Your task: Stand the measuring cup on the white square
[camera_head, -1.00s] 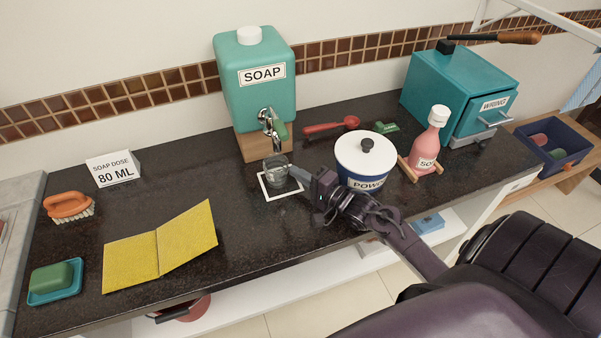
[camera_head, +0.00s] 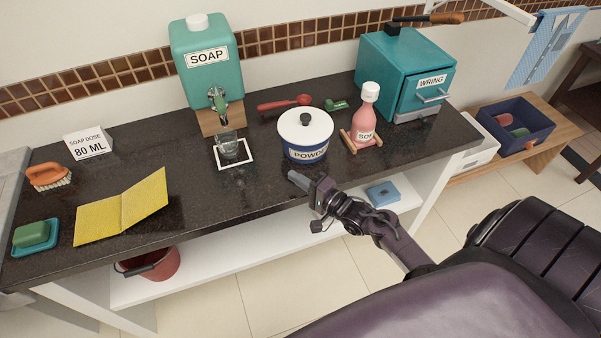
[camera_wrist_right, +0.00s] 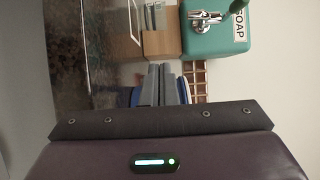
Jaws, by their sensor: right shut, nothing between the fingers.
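The clear measuring cup (camera_head: 228,143) stands upright on the white square (camera_head: 247,159), below the tap of the soap dispenser (camera_head: 207,75). My right gripper (camera_head: 297,180) is shut and empty. It is at the counter's front edge, to the right of the cup and apart from it, in front of the powder pot. In the right wrist view its fingers (camera_wrist_right: 158,86) lie close together, with the dispenser (camera_wrist_right: 217,42) beyond them. My left gripper is not in view.
The white-lidded powder pot (camera_head: 305,143) is just behind my right gripper. A red scoop (camera_head: 285,103) lies behind. A yellow folded card (camera_head: 122,208) lies left, with bare counter between it and the cup.

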